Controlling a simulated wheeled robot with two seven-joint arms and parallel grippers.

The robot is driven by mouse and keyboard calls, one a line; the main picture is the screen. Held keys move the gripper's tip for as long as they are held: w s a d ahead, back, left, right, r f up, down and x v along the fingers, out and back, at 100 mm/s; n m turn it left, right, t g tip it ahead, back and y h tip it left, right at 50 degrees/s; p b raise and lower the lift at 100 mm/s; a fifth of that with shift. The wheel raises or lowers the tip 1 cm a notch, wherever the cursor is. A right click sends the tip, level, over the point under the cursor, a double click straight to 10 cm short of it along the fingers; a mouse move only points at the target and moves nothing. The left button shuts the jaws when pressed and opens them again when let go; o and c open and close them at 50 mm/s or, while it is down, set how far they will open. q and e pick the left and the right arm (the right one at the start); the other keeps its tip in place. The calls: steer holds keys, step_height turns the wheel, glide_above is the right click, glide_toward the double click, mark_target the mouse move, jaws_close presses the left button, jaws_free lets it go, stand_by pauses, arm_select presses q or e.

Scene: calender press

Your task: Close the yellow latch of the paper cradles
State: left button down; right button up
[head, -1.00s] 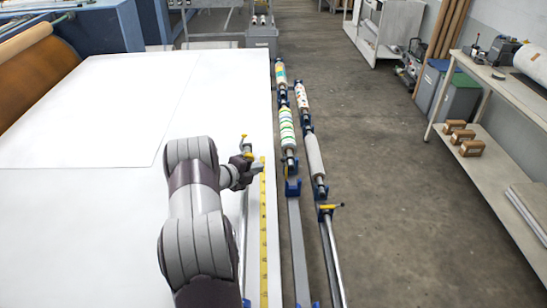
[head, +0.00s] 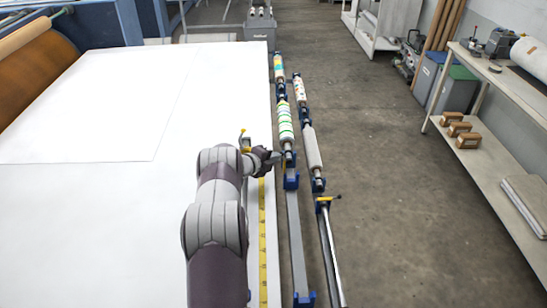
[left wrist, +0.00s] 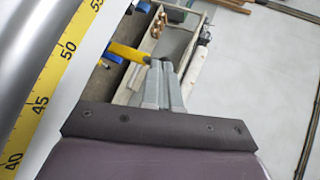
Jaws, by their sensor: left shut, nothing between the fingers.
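My left gripper (head: 277,158) is shut and empty, just past the right edge of the white table, beside the cradle row. Its closed grey fingers (left wrist: 163,84) show in the left wrist view. A yellow latch (head: 328,198) sits on a blue paper cradle (head: 321,208) in the right row, its handle sticking out to the right. Another yellow piece (head: 245,142) stands upright left of my gripper, by the table edge. In the left wrist view a yellow latch (left wrist: 124,52) is just left of the fingertips; I cannot tell whether they touch. My right gripper is out of view.
Patterned rolls (head: 285,125) and a pale grey roll (head: 312,148) lie in the cradle rows. A yellow ruler (head: 262,245) runs along the table (head: 90,220). A shelf (head: 500,160) with boxes stands at the right. The floor between is clear.

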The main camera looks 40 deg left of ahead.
arm_select(q)
steer(key=shift+w+d+r, duration=0.15)
steer(key=shift+d, duration=0.1)
